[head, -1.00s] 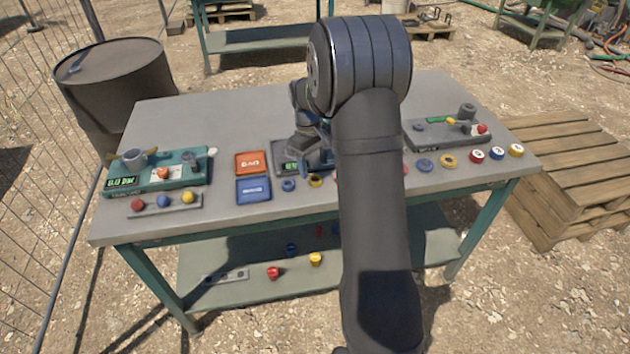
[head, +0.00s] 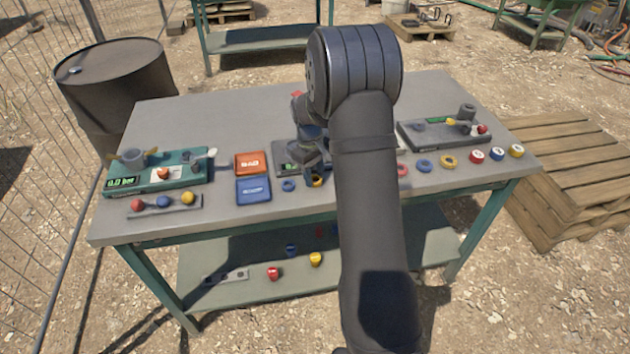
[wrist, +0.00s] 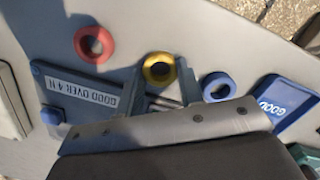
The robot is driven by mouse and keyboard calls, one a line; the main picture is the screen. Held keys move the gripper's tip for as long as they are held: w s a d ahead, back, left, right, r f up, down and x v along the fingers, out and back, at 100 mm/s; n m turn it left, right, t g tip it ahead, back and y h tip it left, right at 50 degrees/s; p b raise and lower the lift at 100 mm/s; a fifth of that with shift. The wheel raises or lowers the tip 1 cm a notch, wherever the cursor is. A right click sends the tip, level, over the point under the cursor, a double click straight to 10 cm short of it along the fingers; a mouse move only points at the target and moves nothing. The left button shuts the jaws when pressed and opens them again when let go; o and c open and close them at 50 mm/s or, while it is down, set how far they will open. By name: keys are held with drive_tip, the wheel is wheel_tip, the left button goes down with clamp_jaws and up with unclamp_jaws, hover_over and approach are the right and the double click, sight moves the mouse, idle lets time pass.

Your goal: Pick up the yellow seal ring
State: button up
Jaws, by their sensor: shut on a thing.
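A yellow seal ring (wrist: 159,69) sits between the two fingers of my gripper (wrist: 162,80) in the wrist view. The fingers are shut on it, one at each side. In the head view the yellow ring (head: 317,181) shows partly under my gripper (head: 314,174), near the table's front edge. It is at or close above the tabletop; I cannot tell if it touches. A blue ring (head: 288,185) lies just left of it. A red ring (wrist: 95,44) lies on its other side in the wrist view, hidden by my arm in the head view.
A grey-blue "GOOD OVER 4 N" device (wrist: 52,78) stands close behind the rings. Orange (head: 250,163) and blue (head: 253,190) trays lie to the left. Larger blue (head: 424,166) and yellow (head: 449,161) rings and coloured caps line the right.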

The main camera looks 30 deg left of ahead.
drive_tip(key=shift+r, duration=0.55)
drive_tip(key=r, duration=0.2)
drive_tip(key=d+r, duration=0.1)
drive_tip(key=shift+w+r, duration=0.15)
drive_tip(key=shift+r, duration=0.25)
drive_tip(key=w+d+r, duration=0.2)
drive_tip(key=d+r, duration=0.4)
drive_tip(key=d, duration=0.4)
drive_tip(key=n, duration=0.9)
hover_over(318, 180)
drive_tip(key=w+a, duration=0.1)
drive_tip(key=w, duration=0.5)
drive_tip(key=a+n+t+y, duration=0.1)
drive_tip(key=a+n+t, duration=0.1)
drive_tip(key=a+n, duration=0.85)
drive_tip(key=shift+m, duration=0.75)
drive_tip(key=shift+w+a+f, duration=0.1)
drive_tip(key=shift+a+f, duration=0.1)
drive_tip(key=shift+f, duration=0.55)
drive_tip(key=shift+w+a+f, duration=0.1)
drive_tip(key=shift+a+f, duration=0.15)
drive_tip(key=shift+f, duration=0.5)
drive_tip(key=shift+a+f, duration=0.2)
drive_tip(key=shift+f, duration=0.55)
drive_tip(key=shift+f, duration=1.1)
